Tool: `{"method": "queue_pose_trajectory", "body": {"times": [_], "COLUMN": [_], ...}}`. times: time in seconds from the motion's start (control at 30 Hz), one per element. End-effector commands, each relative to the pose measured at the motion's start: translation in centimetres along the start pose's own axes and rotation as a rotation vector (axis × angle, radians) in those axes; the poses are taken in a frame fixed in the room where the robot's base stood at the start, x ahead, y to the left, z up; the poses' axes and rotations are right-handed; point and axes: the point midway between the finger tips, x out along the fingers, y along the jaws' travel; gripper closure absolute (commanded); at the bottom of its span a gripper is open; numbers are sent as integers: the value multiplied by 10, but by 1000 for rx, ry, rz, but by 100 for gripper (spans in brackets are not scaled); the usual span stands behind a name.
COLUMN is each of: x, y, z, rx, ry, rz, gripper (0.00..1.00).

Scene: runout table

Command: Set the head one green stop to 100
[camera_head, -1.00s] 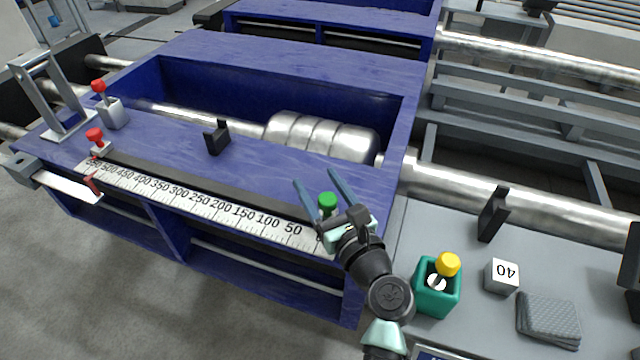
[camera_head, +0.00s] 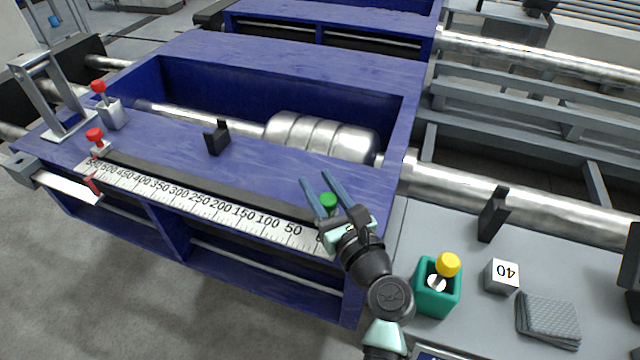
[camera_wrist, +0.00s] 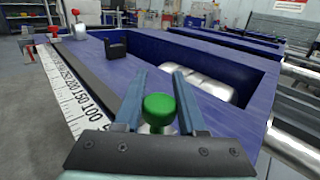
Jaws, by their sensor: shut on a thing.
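The green stop (camera_head: 328,200) has a round green knob and stands by the low-number right end of the scale (camera_head: 215,208), to the right of the 50 mark. What lies under its knob is mostly hidden by my gripper. My gripper (camera_head: 315,177) is shut on the green stop, with the two long blue fingers on either side of it and their tips reaching past it. In the wrist view the green knob (camera_wrist: 159,109) sits between the fingers (camera_wrist: 159,71), close to the palm. The 100 mark is further left along the scale.
A red stop (camera_head: 95,136) stands at the scale's far left end, with a red-knobbed lever (camera_head: 99,87) behind it. A black bracket (camera_head: 216,138) stands on the blue top behind the rail. A yellow-knobbed teal box (camera_head: 437,290) and a 40 block (camera_head: 502,275) are right.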

Motion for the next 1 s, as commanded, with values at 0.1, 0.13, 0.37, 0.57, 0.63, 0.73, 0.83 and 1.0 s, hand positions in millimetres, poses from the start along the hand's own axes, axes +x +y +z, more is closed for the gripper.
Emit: {"method": "queue_pose_trajectory", "body": {"times": [0.1,0.13,0.37,0.57,0.63,0.73,0.83,1.0], "x": [0,0,0,0,1,11,28,57], "y": [0,0,0,0,1,11,29,57], "z": [0,0,-1,-1,0,2,3,2], "rx": [0,0,0,1,1,2,3,3], "ry": [1,1,1,1,1,1,2,1], "rz": [0,0,0,0,1,4,7,6], "gripper": [100,100,100,100,100,100,100,100]}}
